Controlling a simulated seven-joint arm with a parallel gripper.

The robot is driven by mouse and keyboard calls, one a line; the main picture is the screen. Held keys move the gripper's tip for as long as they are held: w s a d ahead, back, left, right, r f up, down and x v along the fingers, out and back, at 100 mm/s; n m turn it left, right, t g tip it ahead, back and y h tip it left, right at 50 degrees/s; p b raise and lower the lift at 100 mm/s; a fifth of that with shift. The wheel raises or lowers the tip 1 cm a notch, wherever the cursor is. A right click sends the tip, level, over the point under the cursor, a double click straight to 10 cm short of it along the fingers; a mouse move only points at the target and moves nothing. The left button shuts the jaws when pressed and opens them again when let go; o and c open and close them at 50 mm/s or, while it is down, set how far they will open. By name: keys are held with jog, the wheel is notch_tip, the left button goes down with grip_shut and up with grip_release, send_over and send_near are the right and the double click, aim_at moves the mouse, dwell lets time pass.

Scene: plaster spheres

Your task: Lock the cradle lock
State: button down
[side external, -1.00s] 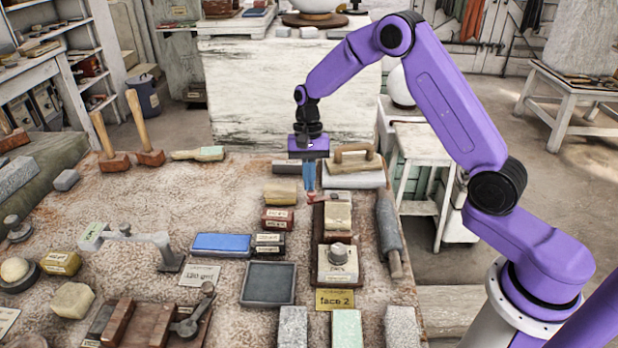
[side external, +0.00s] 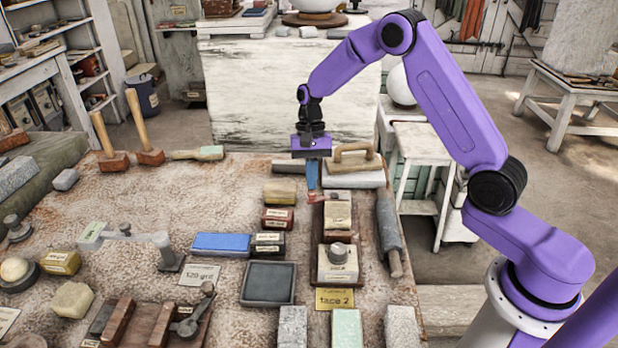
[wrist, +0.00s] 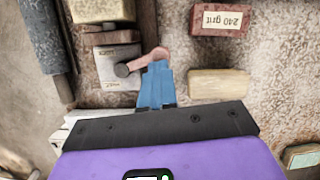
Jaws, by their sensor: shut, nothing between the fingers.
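A dark wooden cradle (side external: 318,237) holds a pale block (side external: 338,214) and a block with a round grey knob (side external: 338,252). At its far end is a small lever with a reddish arm (side external: 325,197). In the wrist view, the lever (wrist: 145,60) runs from a dark round pivot on a grey plate (wrist: 115,55) to a rounded reddish tip. My gripper (wrist: 156,68) is shut and empty, its blue fingertips beside or against the lever tip; exact contact is unclear. In the side view my gripper (side external: 312,188) points down at the cradle's far left corner.
A wooden-handled float (side external: 354,165) stands just behind the cradle. A grey roller (side external: 388,232) lies along its right side. A tan block (side external: 280,190) and a red grit block (side external: 277,218) sit close on the left.

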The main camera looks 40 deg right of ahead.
jog(key=shift+s+d, duration=0.15)
jog(key=shift+d, duration=0.3)
jog(key=w+d+r, duration=0.4)
jog(key=w+r, duration=0.1)
jog(key=r, duration=0.5)
jog(key=shift+w+r, duration=0.2)
jog(key=shift+w, duration=0.1)
